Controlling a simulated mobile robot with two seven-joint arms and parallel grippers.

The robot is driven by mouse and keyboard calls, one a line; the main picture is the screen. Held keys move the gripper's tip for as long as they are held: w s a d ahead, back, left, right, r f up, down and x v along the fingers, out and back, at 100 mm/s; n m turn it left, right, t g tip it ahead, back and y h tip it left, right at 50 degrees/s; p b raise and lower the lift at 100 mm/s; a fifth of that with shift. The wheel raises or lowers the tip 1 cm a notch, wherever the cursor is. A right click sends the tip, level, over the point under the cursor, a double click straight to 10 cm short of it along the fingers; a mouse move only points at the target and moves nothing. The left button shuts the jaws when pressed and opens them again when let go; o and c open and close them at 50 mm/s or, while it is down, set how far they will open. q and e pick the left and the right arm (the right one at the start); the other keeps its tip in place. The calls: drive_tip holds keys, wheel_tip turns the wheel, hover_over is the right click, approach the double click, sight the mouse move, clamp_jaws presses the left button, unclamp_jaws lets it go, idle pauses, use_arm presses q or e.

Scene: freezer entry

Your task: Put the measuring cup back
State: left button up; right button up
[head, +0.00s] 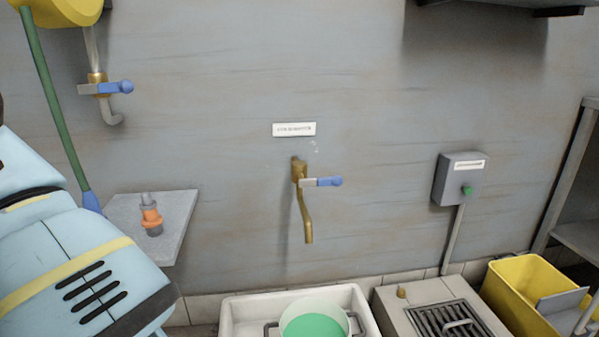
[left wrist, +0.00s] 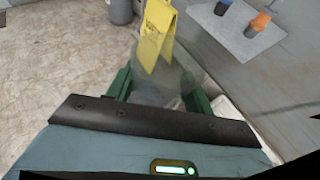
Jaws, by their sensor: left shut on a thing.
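The measuring cup (left wrist: 158,88) looks like a clear, greyish see-through vessel in the left wrist view. My left gripper (left wrist: 160,92) is shut on it, with a green finger on either side. The cup's lower part is hidden behind my gripper's body. In the head view my light blue left arm fills the lower left, and neither the cup nor the left gripper shows there. My right gripper is in neither view. A grey wall shelf (head: 183,208) holds an orange and grey item (head: 151,216); the shelf also shows in the left wrist view (left wrist: 232,42).
A white basin (head: 240,305) holds a bucket of green liquid (head: 315,325) under a brass tap (head: 304,200). A yellow sign (left wrist: 158,30) stands beyond the cup.

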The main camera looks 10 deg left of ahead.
use_arm(q)
drive_tip(key=d+m+t+h, duration=0.2)
drive_tip(key=d+m+t, duration=0.2)
drive_tip(key=d, duration=0.5)
drive_tip(key=shift+w+m+t, duration=0.2)
drive_tip(key=shift+m+t, duration=0.2)
